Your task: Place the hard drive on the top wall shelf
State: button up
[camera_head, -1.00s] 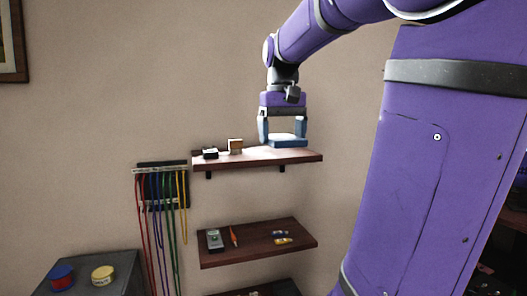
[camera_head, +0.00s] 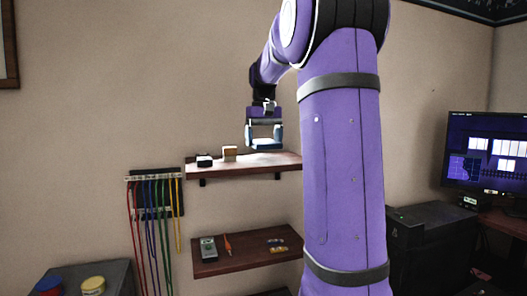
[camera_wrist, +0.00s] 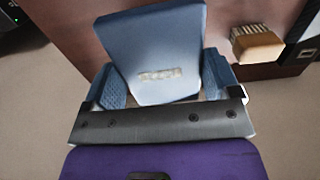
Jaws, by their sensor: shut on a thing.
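The hard drive is a flat blue slab (camera_head: 264,144) in the head view. It also fills the upper middle of the wrist view as a pale blue slab (camera_wrist: 155,45) with a worn label. My gripper (camera_head: 264,137) is shut on the hard drive, with blue fingers at both its sides. The gripper points down over the right part of the brown top wall shelf (camera_head: 288,165). The drive is at or just above the shelf surface; I cannot tell whether it touches. My arm hides the shelf's right end.
A lower shelf (camera_head: 245,262) holds a meter and small items. Coloured cables (camera_head: 155,205) hang at left. A monitor (camera_head: 487,155) stands at right.

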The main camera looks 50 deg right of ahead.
aim_at(264, 141)
jog(key=shift+w+d, duration=0.1)
jog(key=shift+w, duration=0.05)
jog(key=shift+f, duration=1.75)
jog(key=shift+f, duration=0.1)
jog(key=o, duration=0.9)
jog(key=shift+c, duration=0.2)
notch_tip(264, 141, up, 12)
jog(key=shift+r, duration=0.1)
